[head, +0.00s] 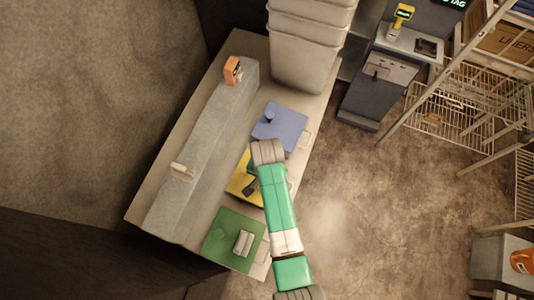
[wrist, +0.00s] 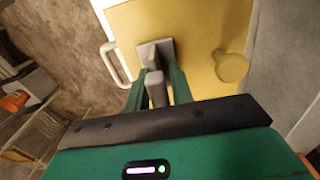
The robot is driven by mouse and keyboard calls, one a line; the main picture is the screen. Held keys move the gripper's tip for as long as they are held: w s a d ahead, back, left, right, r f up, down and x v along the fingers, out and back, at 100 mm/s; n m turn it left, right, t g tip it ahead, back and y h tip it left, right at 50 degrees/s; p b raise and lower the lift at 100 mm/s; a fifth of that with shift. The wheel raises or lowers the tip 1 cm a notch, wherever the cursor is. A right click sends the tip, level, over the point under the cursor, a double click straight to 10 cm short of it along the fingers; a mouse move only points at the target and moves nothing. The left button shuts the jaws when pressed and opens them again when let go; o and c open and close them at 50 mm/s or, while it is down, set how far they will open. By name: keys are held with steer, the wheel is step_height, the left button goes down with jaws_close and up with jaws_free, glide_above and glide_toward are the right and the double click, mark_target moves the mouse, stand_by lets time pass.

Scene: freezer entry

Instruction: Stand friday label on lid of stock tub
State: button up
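My gripper (wrist: 156,72) is low over the yellow lid (wrist: 200,28), which my arm partly covers in the head view (head: 239,188). Its green fingers are on either side of a small grey block (wrist: 154,51) and look closed on it. The block is over the lid, left of its round knob (wrist: 232,67); I cannot tell whether it touches the lid. I see no readable friday lettering on it, and no writing shows which tub is stock. A blue lid (head: 285,127) with a knob and a green lid (head: 221,228) with a pale block (head: 243,241) are on either side.
A raised grey ledge (head: 212,125) runs along the left of the counter, with an orange-faced piece (head: 232,70) standing and a pale piece (head: 182,172) on it. Stacked pale tubs (head: 305,50) stand at the back. Wire racks (head: 470,105) are at the right; open floor lies between.

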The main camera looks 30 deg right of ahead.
steer(key=shift+o, duration=1)
steer(key=shift+r, duration=0.15)
step_height(320, 180, up, 12)
